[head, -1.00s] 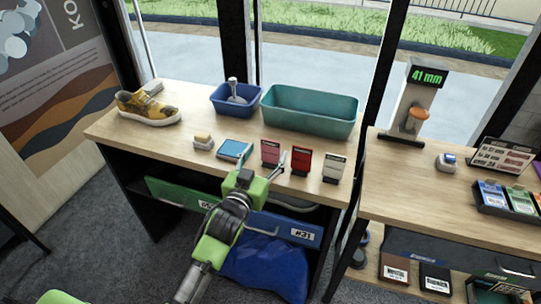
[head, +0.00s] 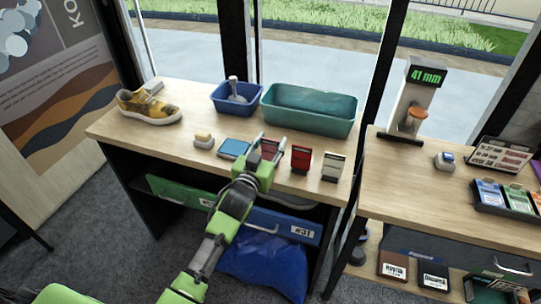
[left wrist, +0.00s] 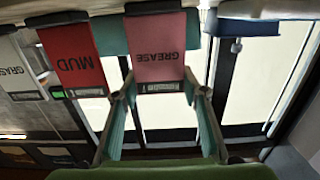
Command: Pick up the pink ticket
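The pink ticket (head: 270,146) stands in a dark holder near the front edge of the wooden table, leftmost of three tickets. In the left wrist view the pink ticket (left wrist: 156,48) appears upside down and reads GREASE. My left gripper (head: 268,152) is at the pink ticket and partly hides it in the head view. In the left wrist view its two fingers are spread, and the ticket lies between and just beyond the fingertips (left wrist: 155,92). I cannot tell whether either finger touches it. My right gripper is not in view.
A red ticket (head: 301,158) reading MUD and a white ticket (head: 333,165) stand close to the right. A blue notepad-like item (head: 234,148) lies to the left. A teal bin (head: 310,123) and blue bin (head: 222,103) stand behind. A yellow sneaker (head: 149,106) is farther left.

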